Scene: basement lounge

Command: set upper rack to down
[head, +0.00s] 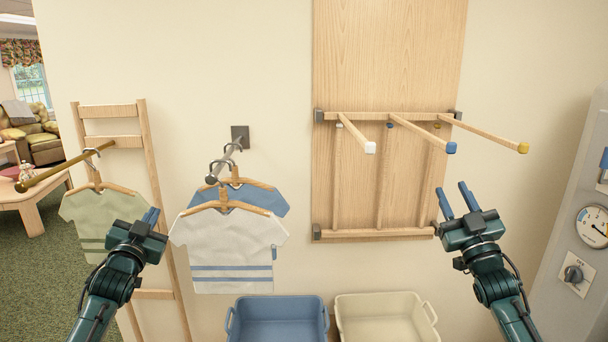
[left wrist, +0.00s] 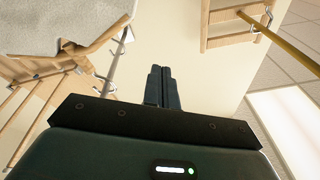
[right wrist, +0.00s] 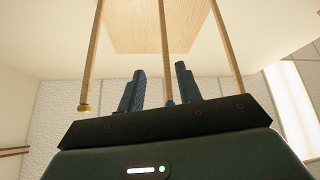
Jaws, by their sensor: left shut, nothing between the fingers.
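The upper rack (head: 380,117) is a wooden rail high on a wall board, with three rods standing out toward me. The rods end in a white tip (head: 370,147), a blue tip (head: 450,147) and a yellow tip (head: 522,147). Below it, a second rack (head: 375,233) has its rods upright against the board. My right gripper (head: 452,188) is open and empty, below the blue-tipped rod. The right wrist view shows the rods beyond its fingers (right wrist: 160,70). My left gripper (head: 152,214) is shut and empty, at the left beside the hanging shirts; its closed fingers show in the left wrist view (left wrist: 159,70).
Shirts hang on a wall rail: a white one (head: 228,245) and a blue one (head: 270,200). A green shirt (head: 90,210) hangs from a wooden ladder (head: 150,170). A blue bin (head: 278,302) and a cream bin (head: 385,302) stand below. A grey machine (head: 575,230) is at the right.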

